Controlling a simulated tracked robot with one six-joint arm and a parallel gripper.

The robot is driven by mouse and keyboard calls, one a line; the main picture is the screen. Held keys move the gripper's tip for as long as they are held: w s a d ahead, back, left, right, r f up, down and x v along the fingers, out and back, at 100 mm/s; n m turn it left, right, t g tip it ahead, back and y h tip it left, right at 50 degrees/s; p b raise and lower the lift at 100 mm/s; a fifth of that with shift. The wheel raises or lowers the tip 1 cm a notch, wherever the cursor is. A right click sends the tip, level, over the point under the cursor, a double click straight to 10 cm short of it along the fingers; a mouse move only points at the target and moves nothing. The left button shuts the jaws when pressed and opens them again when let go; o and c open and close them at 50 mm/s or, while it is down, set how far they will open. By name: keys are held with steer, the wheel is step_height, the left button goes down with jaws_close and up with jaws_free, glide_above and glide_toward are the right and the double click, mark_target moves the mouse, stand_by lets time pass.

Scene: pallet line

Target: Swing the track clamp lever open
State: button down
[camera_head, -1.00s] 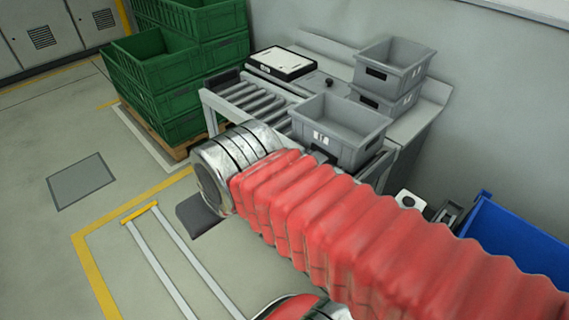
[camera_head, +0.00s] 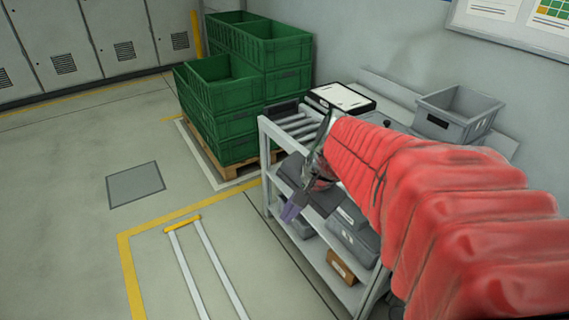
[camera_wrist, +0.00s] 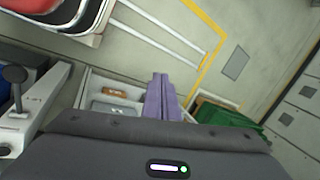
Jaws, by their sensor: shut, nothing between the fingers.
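My gripper (camera_head: 293,207) has purple fingers pressed together, with nothing between them, and points downward in front of the shelved roller bench. Its fingers (camera_wrist: 163,97) also show in the middle of the wrist view. A dark lever with a rounded knob (camera_wrist: 14,75) stands on a pale grey fixture (camera_wrist: 38,100) at the left edge of the wrist view, well apart from the fingers. It may be the track clamp lever; I cannot tell for sure. In the head view no clamp lever is clearly seen, and my red-sleeved arm hides much of the right side.
The roller bench (camera_head: 265,135) has lower shelves with grey cases and a brown box (camera_head: 341,267). A grey bin (camera_head: 455,115) stands on its top. Green crates (camera_head: 225,110) are stacked on a pallet behind. The floor at left is clear around a yellow line (camera_head: 125,265).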

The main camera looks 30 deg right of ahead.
steer(key=d+f+m+t, duration=0.1)
steer(key=d+f+m, duration=0.3)
steer(key=d+m, duration=0.5)
steer(key=d+f+m+t, duration=0.2)
steer(key=d+f+m, duration=0.2)
steer(key=d+m, duration=0.5)
steer(key=d, duration=0.7)
steer(key=shift+s+d+f+m+t+y, duration=0.3)
steer(key=shift+s+d+f+y, duration=0.05)
steer(key=shift+s+y, duration=0.05)
steer(key=w+r+x, duration=0.1)
steer(key=x, duration=1.2)
steer(key=shift+w+a+r, duration=0.3)
steer(key=shift+w+a, duration=0.1)
steer(key=shift+w, duration=0.05)
